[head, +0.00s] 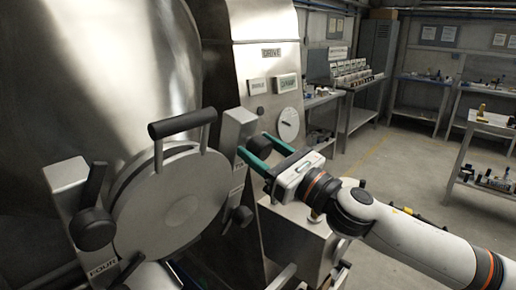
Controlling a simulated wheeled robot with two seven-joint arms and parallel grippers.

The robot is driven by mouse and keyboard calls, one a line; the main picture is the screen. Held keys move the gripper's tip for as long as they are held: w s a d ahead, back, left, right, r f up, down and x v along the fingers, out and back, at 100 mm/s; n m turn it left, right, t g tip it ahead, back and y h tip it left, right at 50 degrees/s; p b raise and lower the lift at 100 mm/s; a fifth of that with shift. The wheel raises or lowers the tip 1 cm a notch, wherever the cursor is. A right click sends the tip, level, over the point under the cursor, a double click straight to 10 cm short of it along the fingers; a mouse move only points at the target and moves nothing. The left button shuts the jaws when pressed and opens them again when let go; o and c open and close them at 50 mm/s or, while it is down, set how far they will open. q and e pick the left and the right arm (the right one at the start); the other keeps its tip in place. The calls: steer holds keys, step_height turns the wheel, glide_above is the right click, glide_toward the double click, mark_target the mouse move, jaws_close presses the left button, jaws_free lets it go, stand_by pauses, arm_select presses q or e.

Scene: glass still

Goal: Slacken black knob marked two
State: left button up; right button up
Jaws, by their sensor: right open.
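A round grey metal door (168,208) with a black bar handle (182,123) fills the left of the head view. Metal clamp brackets flank it. A black knob (92,229) is on the left bracket, marked FOUR. Another black knob (259,147) is by the right bracket (232,130), whose small label is too blurred to read surely. A further black knob (241,215) sits lower right of the door. I cannot tell which knob is marked two. My right gripper (255,144) is open, its teal fingers on either side of the upper right knob; contact is unclear. My left gripper is not visible.
Shelves and workbenches with small items line the back and right. The floor (385,165) between is clear.

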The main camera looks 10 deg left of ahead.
mark_target(266, 153)
steer(key=shift+b+v, duration=0.3)
steer(key=shift+v, duration=2.2)
